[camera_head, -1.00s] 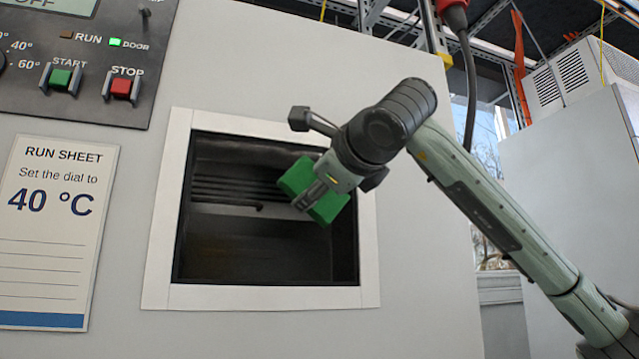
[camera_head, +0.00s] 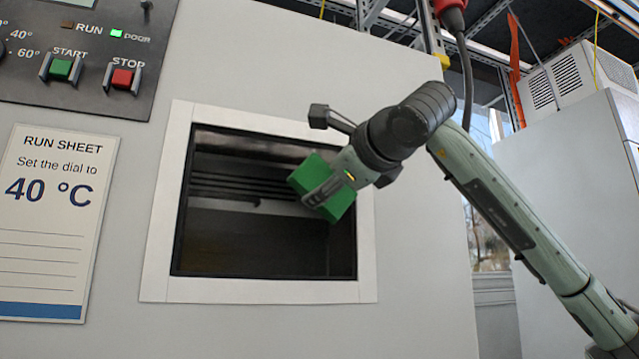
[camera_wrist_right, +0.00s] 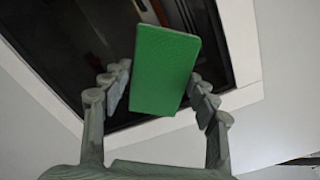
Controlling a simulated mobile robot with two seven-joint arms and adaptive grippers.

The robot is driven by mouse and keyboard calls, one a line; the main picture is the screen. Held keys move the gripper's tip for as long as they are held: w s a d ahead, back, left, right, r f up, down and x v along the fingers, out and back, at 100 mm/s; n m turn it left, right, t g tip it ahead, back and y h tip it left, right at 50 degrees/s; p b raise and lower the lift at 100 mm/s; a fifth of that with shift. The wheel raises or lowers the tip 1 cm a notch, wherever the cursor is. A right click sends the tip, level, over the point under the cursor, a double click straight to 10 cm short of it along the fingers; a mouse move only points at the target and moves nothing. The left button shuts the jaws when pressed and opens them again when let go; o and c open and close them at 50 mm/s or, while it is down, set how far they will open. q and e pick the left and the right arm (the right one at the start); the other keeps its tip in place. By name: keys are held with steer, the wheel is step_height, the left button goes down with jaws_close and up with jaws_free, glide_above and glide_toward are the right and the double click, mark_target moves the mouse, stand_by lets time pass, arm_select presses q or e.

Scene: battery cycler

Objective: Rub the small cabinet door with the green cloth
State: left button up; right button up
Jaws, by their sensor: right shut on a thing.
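The small cabinet door shows as a dark glass pane (camera_head: 235,240) in a white frame (camera_head: 270,291) on the big cabinet's front; it also shows in the right wrist view (camera_wrist_right: 90,45). My right gripper (camera_head: 322,192) is shut on the green cloth (camera_head: 335,202), a thick block-like pad, in front of the pane's right part. In the right wrist view the green cloth (camera_wrist_right: 165,70) sticks out between the fingers of the gripper (camera_wrist_right: 160,95) toward the pane and covers part of it. I cannot tell whether the cloth touches the glass. My left gripper is not in view.
A control panel (camera_head: 40,95) with a green START button (camera_head: 61,67) and a red STOP button (camera_head: 122,77) is at upper left. A run sheet (camera_head: 50,225) reading 40 °C hangs below it. A red plug with a cable (camera_head: 468,90) hangs at upper right.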

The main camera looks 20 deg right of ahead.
steer(key=shift+d+r+m+h, duration=0.15)
steer(key=shift+d+m+h, duration=0.2)
steer(key=shift+d, duration=0.35)
steer(key=shift+a, duration=1.55)
steer(key=shift+s+f+b, duration=0.2)
steer(key=shift+s+b, duration=0.1)
steer(key=shift+s, duration=0.1)
steer(key=s+b, duration=0.1)
steer(key=s, duration=0.1)
steer(key=shift+s, duration=0.3)
steer(key=shift+s+b, duration=0.3)
steer(key=shift+s, duration=1)
